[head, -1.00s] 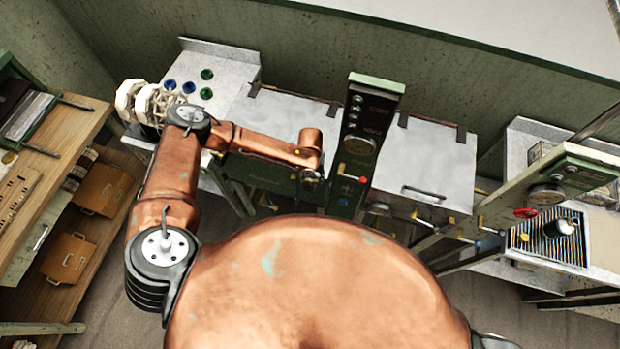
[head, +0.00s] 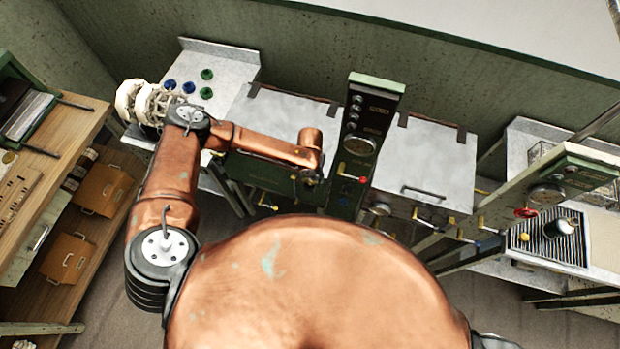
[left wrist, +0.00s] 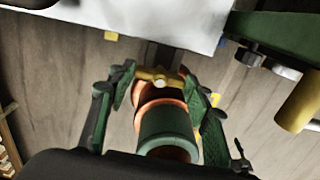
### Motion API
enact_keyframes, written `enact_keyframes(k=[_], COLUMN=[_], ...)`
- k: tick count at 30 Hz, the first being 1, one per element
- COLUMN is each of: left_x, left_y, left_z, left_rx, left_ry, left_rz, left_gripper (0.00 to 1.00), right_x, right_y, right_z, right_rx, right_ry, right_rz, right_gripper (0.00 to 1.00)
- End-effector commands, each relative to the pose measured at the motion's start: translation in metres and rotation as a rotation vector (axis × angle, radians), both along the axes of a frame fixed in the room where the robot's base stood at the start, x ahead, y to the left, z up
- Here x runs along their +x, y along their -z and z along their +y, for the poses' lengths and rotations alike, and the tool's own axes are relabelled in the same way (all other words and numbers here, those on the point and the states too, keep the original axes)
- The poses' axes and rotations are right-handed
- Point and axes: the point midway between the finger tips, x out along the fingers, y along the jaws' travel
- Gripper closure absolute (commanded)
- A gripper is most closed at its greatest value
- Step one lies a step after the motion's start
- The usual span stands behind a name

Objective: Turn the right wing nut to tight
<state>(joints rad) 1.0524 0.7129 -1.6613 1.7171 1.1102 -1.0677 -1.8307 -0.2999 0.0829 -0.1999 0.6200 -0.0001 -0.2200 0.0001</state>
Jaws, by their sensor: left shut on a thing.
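A yellow wing nut (left wrist: 158,77) shows between the fingertips in the left wrist view, its wings lying roughly across the picture. My left gripper (left wrist: 160,84) is shut on it, with a green pad at either side. In the head view my left gripper (head: 307,182) is low at the front of the left basin cabinet, just left of the dark control column. The wing nut is hidden there by my wrist. A green and copper cylinder (left wrist: 165,130) lies in line behind the nut. My right gripper is not in view.
The control column (head: 372,105) with gauge and red-tipped lever (head: 355,179) stands close right of my left gripper. A lidded basin (head: 425,160) is beyond it. A wooden shelf (head: 60,180) stands at far left. A yellow cylinder (left wrist: 300,105) is at right in the wrist view.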

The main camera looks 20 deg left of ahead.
Motion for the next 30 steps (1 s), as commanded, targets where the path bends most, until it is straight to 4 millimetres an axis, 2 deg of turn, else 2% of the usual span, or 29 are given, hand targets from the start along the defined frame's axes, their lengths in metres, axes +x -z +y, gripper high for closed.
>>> enact_keyframes(k=[8,19,23,30], left_x=[0.000,0.000,0.001,0.001], left_y=[0.000,-0.006,-0.024,-0.075], left_z=[0.000,0.000,0.000,0.000], left_rx=[0.000,0.000,-0.001,-0.001], left_ry=[0.001,0.000,0.000,0.000], left_rz=[0.000,-0.001,-0.003,-0.002], left_gripper=[0.37,0.36,0.36,0.36], right_x=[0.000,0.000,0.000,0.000], right_y=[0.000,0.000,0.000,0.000], right_z=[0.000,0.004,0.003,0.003], right_rx=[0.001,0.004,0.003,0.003], right_ry=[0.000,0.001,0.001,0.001], right_rz=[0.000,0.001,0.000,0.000], right_gripper=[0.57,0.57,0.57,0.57])
